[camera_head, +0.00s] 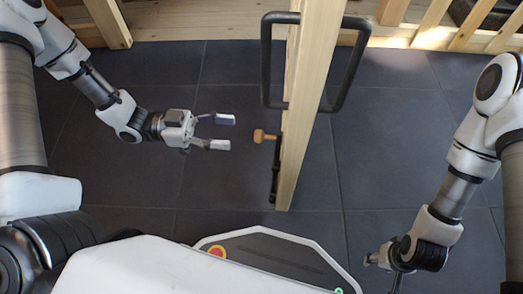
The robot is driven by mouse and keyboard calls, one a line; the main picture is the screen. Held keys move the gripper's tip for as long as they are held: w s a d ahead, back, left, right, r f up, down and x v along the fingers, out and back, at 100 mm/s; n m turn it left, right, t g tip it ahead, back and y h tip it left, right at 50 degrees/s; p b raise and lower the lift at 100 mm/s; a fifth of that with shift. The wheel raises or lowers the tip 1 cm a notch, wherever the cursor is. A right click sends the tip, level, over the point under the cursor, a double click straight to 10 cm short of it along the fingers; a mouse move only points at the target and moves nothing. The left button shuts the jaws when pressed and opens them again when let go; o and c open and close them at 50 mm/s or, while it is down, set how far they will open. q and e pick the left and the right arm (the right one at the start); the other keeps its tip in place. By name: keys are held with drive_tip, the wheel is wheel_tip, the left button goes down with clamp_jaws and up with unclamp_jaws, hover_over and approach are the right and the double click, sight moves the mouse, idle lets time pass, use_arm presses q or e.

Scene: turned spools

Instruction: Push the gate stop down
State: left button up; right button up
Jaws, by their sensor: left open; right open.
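A wooden gate (311,100) stands edge-on in the middle of the view, seen from above. A black stop bar (275,170) runs along its left face near the gate's near end. A turned wooden knob (262,136) sticks out to the left from that bar. My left gripper (222,132) is open and empty, just left of the knob, its fingers pointing right at it with a gap between. My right gripper (372,262) is at the lower right, apart from the gate; its fingers are small and partly hidden by the wrist.
Black handles (266,75) stick out on both sides of the gate. Wooden fence rails and slats (432,22) run along the back. Dark tiled floor (390,150) is clear between the gate and my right arm. My own base, with a red button, fills the bottom.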

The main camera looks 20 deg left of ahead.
sight(257, 136)
use_arm(q)
drive_tip(key=d+b, duration=0.1)
drive_tip(key=d, duration=0.1)
drive_tip(key=w+d+b, duration=0.1)
drive_tip(key=d+b, duration=0.1)
drive_tip(key=d, duration=0.1)
drive_tip(key=d+b, duration=0.1)
drive_tip(key=d, duration=0.1)
drive_tip(key=shift+w+d+f, duration=0.2)
drive_tip(key=shift+w+d, duration=0.1)
drive_tip(key=shift+d, duration=0.1)
use_arm(e)
wheel_tip(257, 136, down, 5)
drive_tip(key=shift+w, duration=0.15)
use_arm(q)
drive_tip(key=shift+c, duration=0.4)
clamp_jaws()
drive_tip(key=shift+f, duration=0.1)
